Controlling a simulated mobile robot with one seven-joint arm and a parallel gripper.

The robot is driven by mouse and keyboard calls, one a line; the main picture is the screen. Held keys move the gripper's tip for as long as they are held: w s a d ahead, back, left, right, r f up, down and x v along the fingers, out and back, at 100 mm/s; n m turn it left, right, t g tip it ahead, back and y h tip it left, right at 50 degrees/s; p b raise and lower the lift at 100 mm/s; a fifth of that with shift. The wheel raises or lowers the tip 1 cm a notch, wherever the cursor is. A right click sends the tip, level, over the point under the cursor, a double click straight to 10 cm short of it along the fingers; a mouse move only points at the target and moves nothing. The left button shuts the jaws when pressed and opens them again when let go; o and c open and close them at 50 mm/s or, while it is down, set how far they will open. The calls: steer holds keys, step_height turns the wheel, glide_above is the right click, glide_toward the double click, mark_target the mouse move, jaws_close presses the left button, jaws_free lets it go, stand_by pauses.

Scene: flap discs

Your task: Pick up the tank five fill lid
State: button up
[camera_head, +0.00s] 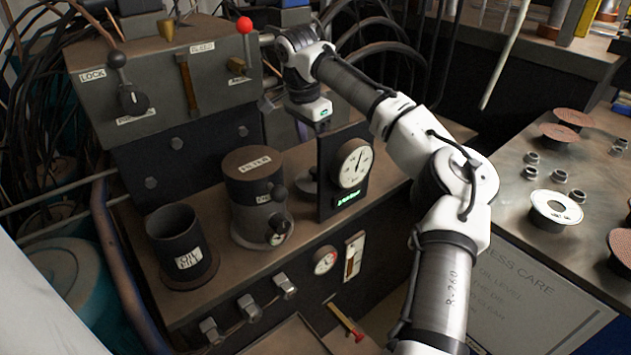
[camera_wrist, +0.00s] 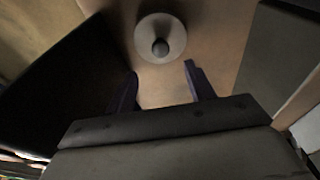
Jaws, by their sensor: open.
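A round, pale-looking lid with a dark ball knob (camera_wrist: 160,38) lies on a brown surface in the wrist view. What looks like the same lid (camera_head: 309,187) shows in the head view, partly hidden behind the gauge panel. I cannot read a tank number on it. My gripper (camera_wrist: 161,70) is open and empty. Its two dark fingers straddle the line to the lid, and the knob lies ahead of the fingertips, not between them. In the head view my wrist hangs above the gauge panel, and I cannot make out the fingers clearly.
The gauge panel (camera_head: 343,172) stands upright beside the lid. A capped cylinder (camera_head: 252,180) and an open dark cup (camera_head: 182,246) stand to its left. A machine block with levers (camera_head: 160,80) rises behind. Discs lie on the right table (camera_head: 507,205).

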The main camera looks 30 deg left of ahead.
mark_target(315, 169)
steer(key=f, duration=0.5)
steer(key=w+f, duration=0.1)
steer(key=f, duration=0.2)
steer(key=shift+d, duration=0.1)
steer(key=c, duration=1.1)
